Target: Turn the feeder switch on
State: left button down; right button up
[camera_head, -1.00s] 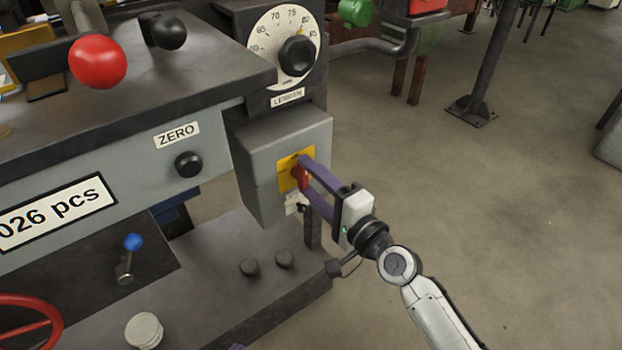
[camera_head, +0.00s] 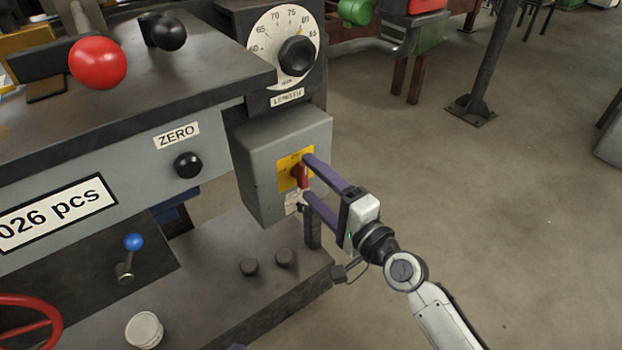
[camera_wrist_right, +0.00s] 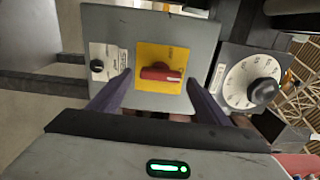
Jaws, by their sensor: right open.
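The feeder switch is a red rotary handle (camera_head: 302,175) on a yellow plate (camera_head: 285,181), on the front of a grey box (camera_head: 262,165). In the head view the handle stands about upright; in the right wrist view the handle (camera_wrist_right: 160,73) lies across the picture. My right gripper (camera_head: 308,179) is open and empty, with its purple fingers above and below the handle in the head view. In the right wrist view its fingers (camera_wrist_right: 160,78) are on either side of the plate, apart from the handle. A small purple sliver at the head view's bottom edge may be my left gripper (camera_head: 236,346).
A LENGTH dial (camera_head: 295,55) sits above the box. A black ZERO knob (camera_head: 188,165), a red ball knob (camera_head: 98,63) and a blue-tipped lever (camera_head: 133,242) are to the left. The floor (camera_head: 500,220) at right is clear.

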pick_arm(q)
jog(key=shift+f, duration=0.2)
pick_arm(e)
jog(key=v, duration=0.9)
pick_arm(q)
jog(key=shift+r, duration=0.25)
pick_arm(e)
jog(key=s+d+f+n+g+h, duration=0.35)
jog(key=s+f+n, duration=0.25)
jog(key=s+f, duration=0.35)
jog(key=s+d+f+n+g+h, duration=0.2)
jog(key=s+d+f+n+h, duration=0.2)
jog(key=s+f+n, duration=0.45)
pick_arm(q)
notch_tip(320, 180, up, 9)
jog(key=a+p, duration=0.1)
jog(key=p, duration=1.3)
jog(key=shift+s+a+f+m+g+y+p, duration=0.2)
jog(key=shift+m+g+y+p, duration=0.1)
jog(key=shift+g+p, duration=0.1)
pick_arm(e)
notch_tip(320, 180, up, 9)
jog(key=s+d+m, duration=0.1)
jog(key=s, duration=0.1)
jog(key=shift+d, duration=0.35)
